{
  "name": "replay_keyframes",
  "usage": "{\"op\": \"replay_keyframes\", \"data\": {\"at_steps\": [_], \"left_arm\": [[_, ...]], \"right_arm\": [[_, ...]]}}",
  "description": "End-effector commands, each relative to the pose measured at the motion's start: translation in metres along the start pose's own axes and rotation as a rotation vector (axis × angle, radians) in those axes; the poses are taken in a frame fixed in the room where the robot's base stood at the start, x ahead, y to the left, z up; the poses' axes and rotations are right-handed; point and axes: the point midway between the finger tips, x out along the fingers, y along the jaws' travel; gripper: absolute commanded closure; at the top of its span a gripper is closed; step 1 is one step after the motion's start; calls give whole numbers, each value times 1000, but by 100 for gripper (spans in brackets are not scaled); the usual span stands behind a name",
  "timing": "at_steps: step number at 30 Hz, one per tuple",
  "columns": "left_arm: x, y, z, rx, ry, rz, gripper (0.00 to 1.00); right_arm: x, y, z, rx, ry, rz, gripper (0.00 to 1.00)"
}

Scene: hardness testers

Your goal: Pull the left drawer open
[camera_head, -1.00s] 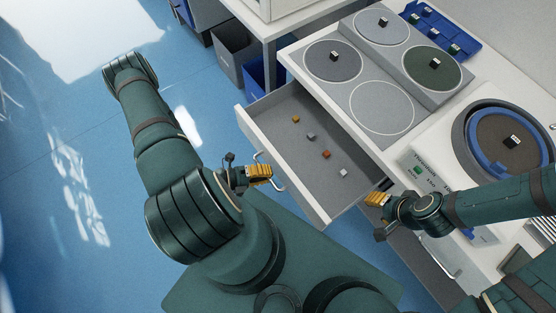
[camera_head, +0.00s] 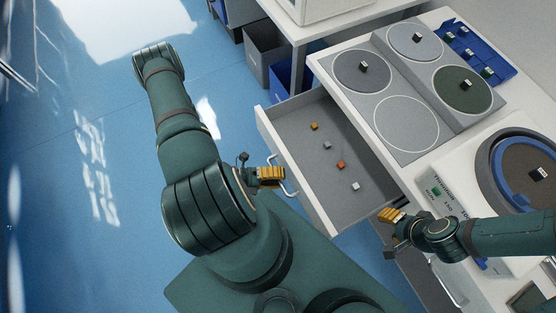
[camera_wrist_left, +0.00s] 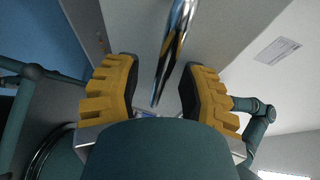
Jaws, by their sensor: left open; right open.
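The left drawer (camera_head: 300,196) is pulled well out of the white cabinet, and its grey inside holds several small cubes. Its curved metal handle (camera_head: 289,176) is on the front panel. My left gripper (camera_head: 277,176) is open at the handle. In the left wrist view, the handle (camera_wrist_left: 174,50) runs between the two yellow fingers (camera_wrist_left: 160,92) with gaps on both sides; contact cannot be seen. My right gripper (camera_head: 385,215) is open, at the right of the drawer, near the cabinet front, apart from the left drawer's handle.
The cabinet top carries a grey plate (camera_head: 438,88) with round discs, a blue tray (camera_head: 490,72) and a round tester (camera_head: 515,170). A second drawer or panel (camera_head: 425,275) lies below my right gripper. Bins (camera_head: 268,55) stand beyond the drawer. The blue floor at left is clear.

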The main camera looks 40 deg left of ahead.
Motion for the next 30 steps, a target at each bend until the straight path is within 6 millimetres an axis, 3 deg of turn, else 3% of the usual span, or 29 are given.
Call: {"op": "replay_keyframes", "data": {"at_steps": [5,18,24,30], "left_arm": [[-17,0,1,1,-4,2,59],[-100,0,0,1,-2,4,59],[-117,0,0,0,0,2,59],[-120,0,0,-1,0,1,59]], "right_arm": [[0,0,0,0,0,0,53],[0,0,0,0,0,0,53],[0,0,0,0,0,0,53],[0,0,0,0,0,0,53]]}}
